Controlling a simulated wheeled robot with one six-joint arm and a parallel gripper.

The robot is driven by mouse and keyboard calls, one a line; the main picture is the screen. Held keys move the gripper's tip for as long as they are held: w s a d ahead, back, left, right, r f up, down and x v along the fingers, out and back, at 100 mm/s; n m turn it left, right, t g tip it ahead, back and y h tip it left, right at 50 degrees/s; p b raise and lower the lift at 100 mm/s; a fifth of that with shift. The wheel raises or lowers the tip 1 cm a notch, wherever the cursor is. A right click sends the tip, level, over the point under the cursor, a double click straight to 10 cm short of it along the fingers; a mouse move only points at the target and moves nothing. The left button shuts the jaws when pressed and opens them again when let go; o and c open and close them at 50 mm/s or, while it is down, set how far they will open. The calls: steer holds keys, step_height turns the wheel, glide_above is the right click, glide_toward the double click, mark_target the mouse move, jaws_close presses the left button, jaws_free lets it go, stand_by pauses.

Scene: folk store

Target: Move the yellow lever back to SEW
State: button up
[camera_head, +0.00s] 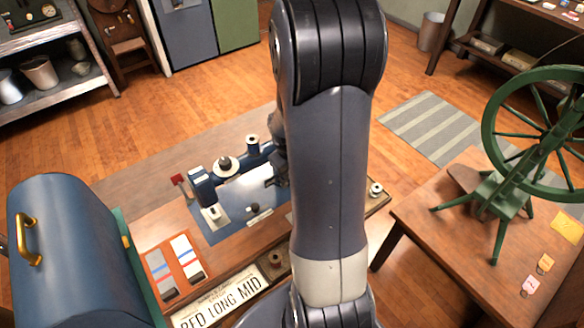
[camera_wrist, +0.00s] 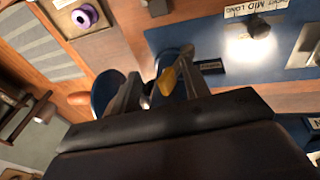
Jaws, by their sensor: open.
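The blue sewing machine (camera_head: 203,187) stands on a wooden table, partly hidden behind my arm. In the wrist view, the yellow lever (camera_wrist: 167,82) shows between the two fingers of my gripper (camera_wrist: 160,72). The fingers are apart, one on each side of the lever in the picture; I cannot tell whether either touches it. A small dark label (camera_wrist: 210,66) sits close to the right finger, too small to read. In the head view my arm hides the lever, and only a dark bit of the gripper shows by the machine.
A black knob (camera_wrist: 258,28) sits below a MID LONG label (camera_wrist: 255,8). A blue domed case (camera_head: 75,250) stands left. A green spinning wheel (camera_head: 500,190) stands on the right table. A purple spool (camera_wrist: 84,16) shows.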

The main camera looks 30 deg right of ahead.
steer(key=shift+r, duration=0.15)
steer(key=shift+a+r+p, duration=0.25)
steer(key=shift+r+p, duration=0.1)
steer(key=shift+r, duration=0.05)
stand_by(0.4)
steer(key=p+v, duration=0.5)
steer(key=v, duration=0.3)
steer(key=shift+p, duration=0.35)
steer(key=shift+f, duration=0.2)
stand_by(0.5)
steer(key=b+x, duration=0.5)
steer(key=x, duration=0.2)
steer(key=shift+w+d+f+b, duration=0.1)
steer(key=shift+w+f+b, duration=0.05)
steer(key=shift+f+b, duration=0.2)
steer(key=shift+r, duration=0.15)
